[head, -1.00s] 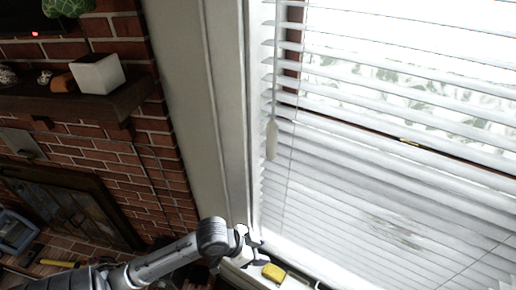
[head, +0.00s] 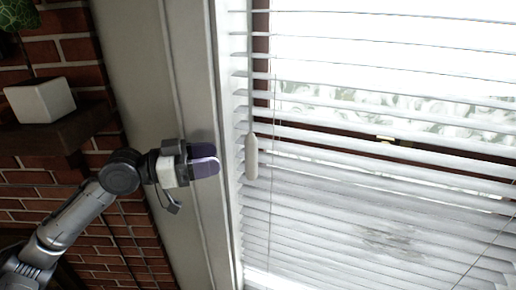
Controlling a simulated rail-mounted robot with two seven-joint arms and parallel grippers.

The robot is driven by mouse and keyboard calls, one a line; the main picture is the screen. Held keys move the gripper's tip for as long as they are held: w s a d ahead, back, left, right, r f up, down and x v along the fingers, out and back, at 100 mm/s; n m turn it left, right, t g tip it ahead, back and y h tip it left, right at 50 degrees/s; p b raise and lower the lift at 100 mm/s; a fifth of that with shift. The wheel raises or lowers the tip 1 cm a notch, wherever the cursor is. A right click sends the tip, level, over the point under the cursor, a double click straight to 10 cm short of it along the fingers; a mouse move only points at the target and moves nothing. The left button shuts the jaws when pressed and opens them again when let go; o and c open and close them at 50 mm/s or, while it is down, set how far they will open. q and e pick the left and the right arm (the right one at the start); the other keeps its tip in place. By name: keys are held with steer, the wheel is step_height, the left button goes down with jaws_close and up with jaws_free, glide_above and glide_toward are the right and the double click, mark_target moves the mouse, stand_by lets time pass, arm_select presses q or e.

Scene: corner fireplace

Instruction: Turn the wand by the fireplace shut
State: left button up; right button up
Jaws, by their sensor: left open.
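The white wand (head: 251,157) hangs at the left side of the window blind (head: 350,215), its thick handle end level with my gripper. The blind's slats are tilted open, with bright outdoors showing between the upper ones. My left gripper (head: 218,160) is just left of the wand, in front of the window frame, its purple fingertips pointing right toward the handle. It is open and empty, and a small gap shows between the fingertips and the wand. My right gripper is not in view.
The pale window frame (head: 190,60) stands behind my left gripper. A brick fireplace wall (head: 65,45) with a dark wooden mantel (head: 60,135) fills the left side. A white cube planter (head: 40,101) with a green plant stands on the mantel.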

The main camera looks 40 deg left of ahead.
mark_target(253, 151)
arm_select(q)
steer(key=p+x, duration=0.5)
steer(key=x, duration=0.4)
steer(key=shift+w+d+r, duration=0.1)
steer(key=shift+w+d, duration=0.05)
steer(key=shift+w, duration=0.1)
steer(key=shift+p+x, duration=0.3)
steer(key=shift+x, duration=0.5)
